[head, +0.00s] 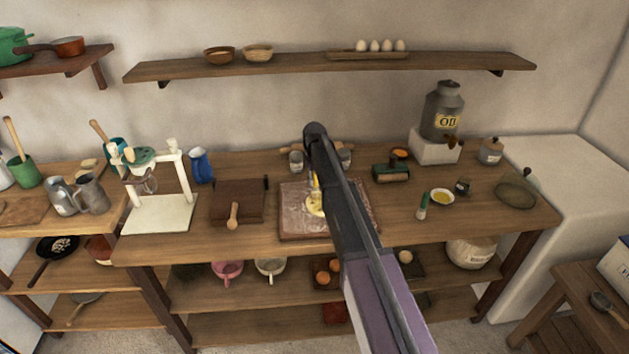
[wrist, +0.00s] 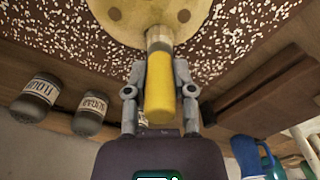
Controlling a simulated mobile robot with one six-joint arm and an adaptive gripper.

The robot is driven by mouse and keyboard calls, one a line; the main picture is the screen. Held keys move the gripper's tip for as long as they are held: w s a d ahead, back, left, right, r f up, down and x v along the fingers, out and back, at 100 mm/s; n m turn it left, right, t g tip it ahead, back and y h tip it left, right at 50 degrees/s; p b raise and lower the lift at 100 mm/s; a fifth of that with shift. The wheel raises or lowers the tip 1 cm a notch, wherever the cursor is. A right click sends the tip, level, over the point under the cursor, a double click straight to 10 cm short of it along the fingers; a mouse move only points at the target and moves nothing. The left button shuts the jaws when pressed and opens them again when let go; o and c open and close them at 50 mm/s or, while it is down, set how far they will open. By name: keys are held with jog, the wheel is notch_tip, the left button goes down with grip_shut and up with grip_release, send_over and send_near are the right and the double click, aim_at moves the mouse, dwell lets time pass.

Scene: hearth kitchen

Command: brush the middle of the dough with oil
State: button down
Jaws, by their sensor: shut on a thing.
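My gripper (wrist: 158,92) is shut on the yellow handle of a brush (wrist: 158,85). In the head view the yellow handle (head: 316,186) shows beside my arm, over the board. The pale, round dough (wrist: 150,12) lies on a dark, flour-speckled board (wrist: 75,35), and a few darker yellow round spots show on it. The dough also shows in the head view (head: 314,207), partly hidden by my arm. A small dish of yellow oil (head: 442,197) stands right of the board.
Labelled jars (wrist: 38,98) stand behind the board. A brown box-like block (head: 238,200) and a blue jug (head: 201,165) are to the left. A large oil can (head: 443,112) stands on a white block at back right.

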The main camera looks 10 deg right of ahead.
jog(key=shift+r+p, duration=2.8)
jog(key=shift+r, duration=0.15)
jog(key=shift+r+p, duration=1.5)
jog(key=shift+p, duration=0.05)
jog(key=shift+s, duration=0.1)
jog(key=s+d+f+t+b, duration=0.1)
jog(key=s+d+t+b, duration=0.1)
jog(key=s+d+t, duration=0.2)
jog(key=shift+s+d+f+b, duration=0.25)
jog(key=shift+s+d+b, duration=0.1)
jog(key=shift+s+d, duration=1)
jog(key=shift+w+f, duration=0.1)
jog(key=shift+f, duration=0.1)
jog(key=shift+f+b, duration=2.85)
jog(key=shift+b, duration=0.15)
